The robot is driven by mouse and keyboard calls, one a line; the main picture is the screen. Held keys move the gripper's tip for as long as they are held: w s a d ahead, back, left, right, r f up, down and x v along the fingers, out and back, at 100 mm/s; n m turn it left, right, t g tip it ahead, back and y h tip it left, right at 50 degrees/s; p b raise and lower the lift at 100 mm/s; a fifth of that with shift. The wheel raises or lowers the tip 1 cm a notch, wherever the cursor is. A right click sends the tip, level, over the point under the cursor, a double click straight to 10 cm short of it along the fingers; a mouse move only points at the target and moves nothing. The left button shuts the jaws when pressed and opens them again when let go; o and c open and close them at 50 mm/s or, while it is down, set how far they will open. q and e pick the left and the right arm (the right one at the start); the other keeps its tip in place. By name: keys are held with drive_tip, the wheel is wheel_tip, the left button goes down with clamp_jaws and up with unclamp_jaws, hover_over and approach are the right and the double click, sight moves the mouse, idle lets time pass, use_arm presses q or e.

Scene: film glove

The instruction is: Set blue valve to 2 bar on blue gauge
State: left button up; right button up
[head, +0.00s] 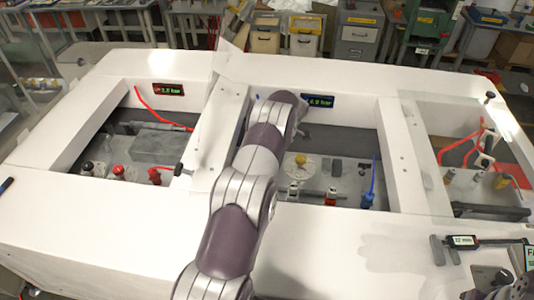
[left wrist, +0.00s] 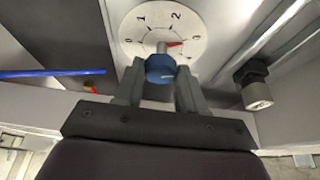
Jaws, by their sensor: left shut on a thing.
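The blue valve knob (left wrist: 160,70) sits in front of a round white dial (left wrist: 140,28) in the left wrist view. The dial carries the numbers 0 to 3, and a red pointer points right, between 2 and 3. My left gripper (left wrist: 160,82) is shut on the knob, one finger on each side. In the head view my left arm hides the knob and the fingers. My right gripper is out of view.
A red gauge (head: 168,90) hangs in the left opening, above red-knobbed fittings (head: 119,171). A caliper (head: 470,241) lies at right. White bars separate the openings.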

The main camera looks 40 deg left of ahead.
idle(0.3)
use_arm(q)
drive_tip(key=o, duration=1.1)
drive_tip(key=shift+c, duration=0.2)
drive_tip(key=p+v, duration=0.5)
drive_tip(key=v, duration=0.7)
drive_tip(key=shift+d+r+p, duration=0.15)
drive_tip(key=shift+r+p, duration=0.15)
drive_tip(key=shift+p, duration=0.05)
drive_tip(key=shift+w, duration=0.15)
